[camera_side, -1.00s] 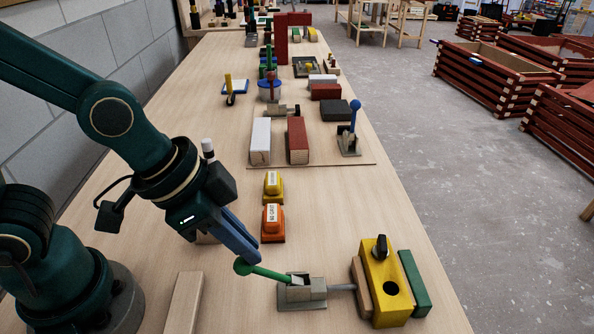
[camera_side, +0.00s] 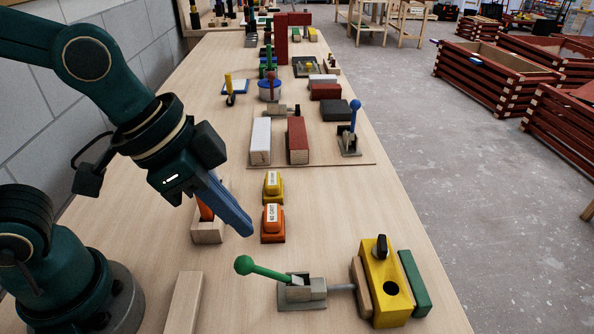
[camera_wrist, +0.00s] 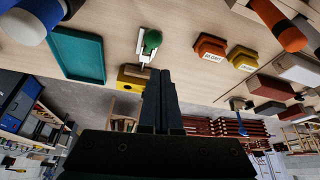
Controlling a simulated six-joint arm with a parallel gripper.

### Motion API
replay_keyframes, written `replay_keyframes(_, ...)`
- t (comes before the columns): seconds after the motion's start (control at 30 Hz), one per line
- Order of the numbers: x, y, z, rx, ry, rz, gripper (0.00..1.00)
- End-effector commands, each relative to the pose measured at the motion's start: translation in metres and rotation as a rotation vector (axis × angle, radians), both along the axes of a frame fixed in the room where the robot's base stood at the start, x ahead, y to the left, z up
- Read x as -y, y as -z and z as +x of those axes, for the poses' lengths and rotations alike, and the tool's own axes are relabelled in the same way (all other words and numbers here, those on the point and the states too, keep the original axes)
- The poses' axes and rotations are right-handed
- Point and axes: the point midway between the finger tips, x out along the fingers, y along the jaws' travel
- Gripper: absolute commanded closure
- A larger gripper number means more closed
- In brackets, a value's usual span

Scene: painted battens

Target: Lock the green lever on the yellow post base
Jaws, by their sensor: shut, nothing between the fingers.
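The green lever (camera_side: 265,271) lies low, nearly flat, its ball knob pointing left from its grey clamp base (camera_side: 302,293). A grey rod from the clamp reaches the wooden pad on the left of the yellow post base (camera_side: 388,290). I cannot tell whether the rod presses on it. My gripper (camera_side: 246,231) is shut and empty, above the green knob and apart from it. In the wrist view my shut fingers (camera_wrist: 161,72) point toward the green knob (camera_wrist: 152,40), with part of the yellow base (camera_wrist: 130,78) behind them.
A black knob (camera_side: 380,247) tops the yellow base, with a green block (camera_side: 413,283) at its right. Orange (camera_side: 273,222) and yellow (camera_side: 273,187) labelled blocks stand behind. A wooden block (camera_side: 208,232) with an orange handle is beside my gripper. A blue lever (camera_side: 354,116) stands upright farther back.

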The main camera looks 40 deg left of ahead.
Motion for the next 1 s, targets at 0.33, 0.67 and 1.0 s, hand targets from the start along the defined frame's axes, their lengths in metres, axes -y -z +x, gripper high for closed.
replay_keyframes(0.33,-0.026,-0.020,-0.029,0.008,-0.006,-0.003,1.00)
replay_keyframes(0.67,-0.036,-0.028,-0.042,0.003,-0.001,-0.003,1.00)
replay_keyframes(1.0,-0.037,-0.028,-0.043,0.003,-0.001,-0.003,1.00)
